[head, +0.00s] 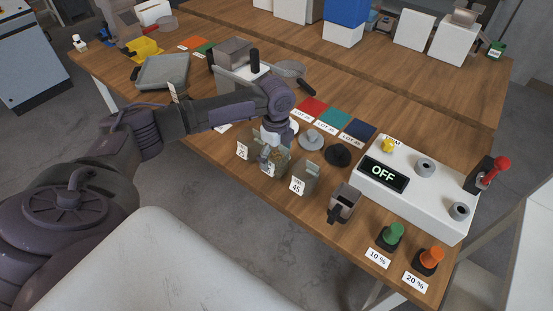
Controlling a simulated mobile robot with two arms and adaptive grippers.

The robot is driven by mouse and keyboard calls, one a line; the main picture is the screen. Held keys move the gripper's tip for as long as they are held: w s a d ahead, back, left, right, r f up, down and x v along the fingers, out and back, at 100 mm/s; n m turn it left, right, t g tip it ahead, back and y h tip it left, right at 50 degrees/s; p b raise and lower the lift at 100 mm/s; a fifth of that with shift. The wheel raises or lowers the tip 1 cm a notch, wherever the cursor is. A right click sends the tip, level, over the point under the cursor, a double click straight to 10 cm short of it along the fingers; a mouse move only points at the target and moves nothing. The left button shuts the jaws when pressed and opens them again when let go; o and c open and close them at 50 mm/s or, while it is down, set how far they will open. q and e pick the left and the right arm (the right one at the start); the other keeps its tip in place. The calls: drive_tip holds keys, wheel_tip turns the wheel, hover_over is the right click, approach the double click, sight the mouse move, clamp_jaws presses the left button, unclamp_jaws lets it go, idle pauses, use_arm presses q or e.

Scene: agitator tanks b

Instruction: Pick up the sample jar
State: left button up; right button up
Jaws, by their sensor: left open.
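Small see-through jars stand near the front edge of the wooden table, each behind a label card. The jar by the "45" card (307,174) stands upright and clear of my arm. Another jar (281,161) is to its left, directly below my left gripper (271,152). My left gripper points down over that jar and is open; its fingertips are small and overlap the jar, so I cannot tell whether they touch it. A further card (242,151) stands left of it, with its surroundings partly hidden by my arm. My right gripper is not in view.
A grey disc (312,138) and a black disc (338,154) lie behind the jars. A metal scoop-like container (344,202) and a white control box (418,192) reading "OFF" stand to the right. Colored lot cards (334,119) lie behind.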

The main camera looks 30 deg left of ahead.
use_arm(q)
drive_tip(key=shift+w+f, duration=0.1)
drive_tip(key=shift+f, duration=0.85)
drive_tip(key=c, duration=1.4)
drive_tip(key=shift+r, duration=0.1)
drive_tip(key=shift+r, duration=0.1)
